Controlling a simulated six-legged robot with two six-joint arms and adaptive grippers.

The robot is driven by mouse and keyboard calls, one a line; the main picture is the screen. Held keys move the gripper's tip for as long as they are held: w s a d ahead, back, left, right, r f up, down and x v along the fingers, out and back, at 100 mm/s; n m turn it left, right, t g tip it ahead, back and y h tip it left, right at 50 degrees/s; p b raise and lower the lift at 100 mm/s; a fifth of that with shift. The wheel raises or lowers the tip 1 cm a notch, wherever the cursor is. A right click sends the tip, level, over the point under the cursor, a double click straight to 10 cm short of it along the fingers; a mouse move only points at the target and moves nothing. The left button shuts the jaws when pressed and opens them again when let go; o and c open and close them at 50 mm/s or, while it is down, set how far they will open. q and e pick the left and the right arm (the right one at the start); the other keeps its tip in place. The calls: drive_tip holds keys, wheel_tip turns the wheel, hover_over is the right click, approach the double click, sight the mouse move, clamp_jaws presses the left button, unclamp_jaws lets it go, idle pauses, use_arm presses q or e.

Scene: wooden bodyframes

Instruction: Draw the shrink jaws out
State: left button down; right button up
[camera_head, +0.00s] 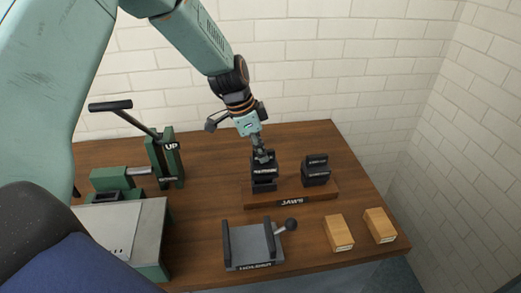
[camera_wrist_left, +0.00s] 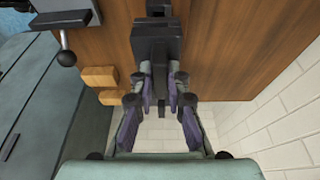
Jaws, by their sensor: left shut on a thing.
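A black jaw set (camera_head: 264,180) stands at the left of the wooden block labelled JAWS (camera_head: 250,197). My left gripper (camera_head: 262,155) comes down from above and is shut on the top of this jaw set. The same dark block shows between the fingers (camera_wrist_left: 160,95) in the left wrist view (camera_wrist_left: 157,42). A second black jaw set (camera_head: 316,174) stands at the right of the block. The labels on both sets are too small to read surely, so I cannot tell which is the shrink pair. I cannot tell whether the held set touches the block. My right gripper is not in view.
A grey fixture with a ball-ended lever (camera_head: 254,247) sits at the front of the table (camera_head: 210,165). Two small wooden blocks (camera_head: 338,233) (camera_head: 380,225) lie to its right. A green press marked UP (camera_head: 166,160) stands left. Brick walls close the back and right.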

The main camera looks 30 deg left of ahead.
use_arm(q)
drive_tip(key=shift+w+f+b, duration=0.1)
drive_tip(key=shift+f+b, duration=1.4)
drive_tip(key=shift+f, duration=0.1)
idle(0.3)
drive_tip(key=c, duration=1.3)
unclamp_jaws()
drive_tip(key=shift+o, duration=0.2)
drive_tip(key=shift+s+f, duration=0.2)
drive_tip(key=v, duration=1.2)
drive_tip(key=shift+w+r, duration=0.1)
drive_tip(key=shift+r, duration=0.05)
